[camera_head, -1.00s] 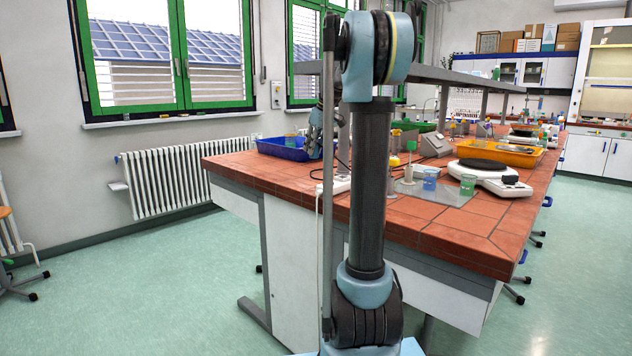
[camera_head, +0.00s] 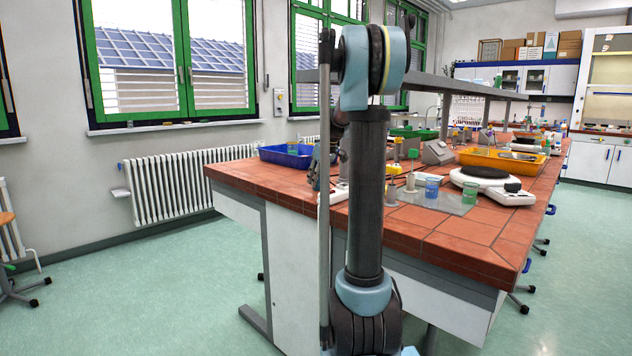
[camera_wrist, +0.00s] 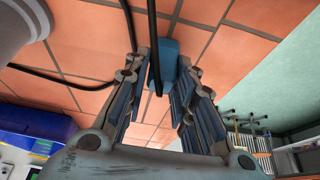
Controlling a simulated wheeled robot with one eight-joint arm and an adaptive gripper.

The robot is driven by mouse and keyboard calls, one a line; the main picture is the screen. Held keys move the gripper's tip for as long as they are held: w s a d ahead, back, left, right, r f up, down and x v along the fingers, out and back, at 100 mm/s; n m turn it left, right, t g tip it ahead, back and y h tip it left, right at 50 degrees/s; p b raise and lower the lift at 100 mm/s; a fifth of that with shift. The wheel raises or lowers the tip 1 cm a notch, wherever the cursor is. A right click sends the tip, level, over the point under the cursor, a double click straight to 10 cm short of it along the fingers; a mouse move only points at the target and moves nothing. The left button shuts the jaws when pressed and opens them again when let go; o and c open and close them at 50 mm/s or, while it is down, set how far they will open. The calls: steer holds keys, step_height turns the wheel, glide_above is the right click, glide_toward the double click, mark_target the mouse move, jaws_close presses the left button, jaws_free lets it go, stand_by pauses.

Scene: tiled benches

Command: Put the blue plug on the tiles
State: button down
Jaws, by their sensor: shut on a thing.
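The blue plug (camera_wrist: 172,56) is between the fingertips of my gripper (camera_wrist: 160,78) in the wrist view. My gripper is shut on it. A black cable runs alongside the plug, in front of part of it. The red-brown bench tiles (camera_wrist: 95,40) lie behind the plug; whether it touches them I cannot tell. In the head view the tiled bench top (camera_head: 262,181) spans the middle. My gripper (camera_head: 316,172) shows there at the left part of the bench, partly hidden by my arm, and the plug cannot be made out.
A blue tray (camera_head: 271,154) stands on the bench behind my gripper. A white power strip (camera_head: 338,191) lies close by. Beakers and a white hotplate (camera_head: 513,196) stand to the right. Bare tiles lie at the front left of the bench.

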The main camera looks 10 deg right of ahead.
steer(key=c, duration=1.3)
jaws_free()
steer(key=shift+c, duration=0.2)
steer(key=v, duration=1.2)
steer(key=shift+m+h, duration=0.3)
steer(key=shift+m, duration=0.5)
steer(key=s+a+f, duration=0.1)
steer(key=s, duration=0.2)
steer(key=s+f, duration=0.1)
steer(key=s, duration=0.3)
steer(key=s+a+f, duration=0.1)
steer(key=s+f, duration=0.1)
steer(key=s, duration=0.2)
steer(key=shift+a, duration=0.4)
steer(key=s+f+m+h, duration=0.1)
steer(key=s+f+m, duration=0.1)
steer(key=s+f, duration=1.1)
steer(key=s+a+f+m+g+h, duration=0.1)
steer(key=s+f+m, duration=0.2)
steer(key=s+f, duration=0.9)
steer(key=s, duration=0.6)
steer(key=shift+f, duration=0.4)
